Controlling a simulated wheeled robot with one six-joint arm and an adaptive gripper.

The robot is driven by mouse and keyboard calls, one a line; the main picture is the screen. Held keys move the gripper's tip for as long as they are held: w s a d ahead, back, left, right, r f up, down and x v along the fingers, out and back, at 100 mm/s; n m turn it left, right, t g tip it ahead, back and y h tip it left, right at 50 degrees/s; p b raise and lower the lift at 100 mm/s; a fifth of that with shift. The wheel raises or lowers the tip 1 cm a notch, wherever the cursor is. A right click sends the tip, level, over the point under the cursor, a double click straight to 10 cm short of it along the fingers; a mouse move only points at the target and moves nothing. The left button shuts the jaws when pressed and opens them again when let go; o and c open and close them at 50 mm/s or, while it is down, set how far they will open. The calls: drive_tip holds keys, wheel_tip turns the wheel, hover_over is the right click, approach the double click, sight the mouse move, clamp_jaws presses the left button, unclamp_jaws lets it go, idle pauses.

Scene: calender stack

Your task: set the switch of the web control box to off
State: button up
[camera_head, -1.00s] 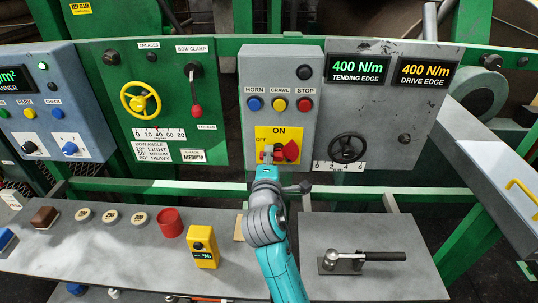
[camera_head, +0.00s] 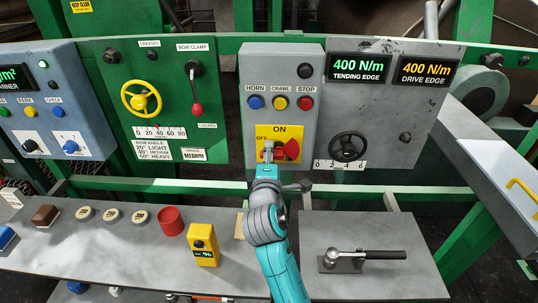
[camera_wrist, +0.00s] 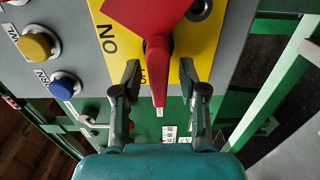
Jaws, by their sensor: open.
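The grey web control box (camera_head: 248,120) stands in the middle of the head view, with a yellow plate (camera_head: 298,132) marked ON at the top and OFF at the left. The red switch (camera_head: 292,150) sits on this plate, partly hidden by my gripper (camera_head: 268,149). In the wrist view the red switch handle (camera_wrist: 158,72) points down between the fingers, over the partly covered OFF label. My gripper (camera_wrist: 160,92) is open, one finger on each side of the handle, with a visible gap on both sides.
Blue HORN (camera_head: 255,102), yellow CRAWL (camera_head: 280,103) and red STOP (camera_head: 305,103) buttons sit above the plate. A black handwheel (camera_head: 347,148) is to the right. A grey bench (camera_head: 130,250) below holds a red cup (camera_head: 170,222) and a yellow device (camera_head: 202,247).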

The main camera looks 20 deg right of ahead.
drive_tip(key=v, duration=1.2)
drive_tip(key=s+d+f+m+g+y, duration=0.1)
drive_tip(key=s+d+f+m+y, duration=0.15)
drive_tip(key=s+f, duration=0.7)
drive_tip(key=s+d+f+m+g+y, duration=0.1)
drive_tip(key=s+f+y, duration=0.2)
drive_tip(key=s+f, duration=0.7)
drive_tip(key=s+d+r+m, duration=0.1)
drive_tip(key=s+m, duration=0.4)
drive_tip(key=s, duration=0.6)
drive_tip(key=s+d+r+m, duration=0.1)
drive_tip(key=s+m, duration=0.5)
drive_tip(key=s, duration=0.6)
drive_tip(key=shift+s+d+r, duration=0.25)
drive_tip(key=shift+d+r, duration=0.1)
drive_tip(key=shift+r, duration=0.05)
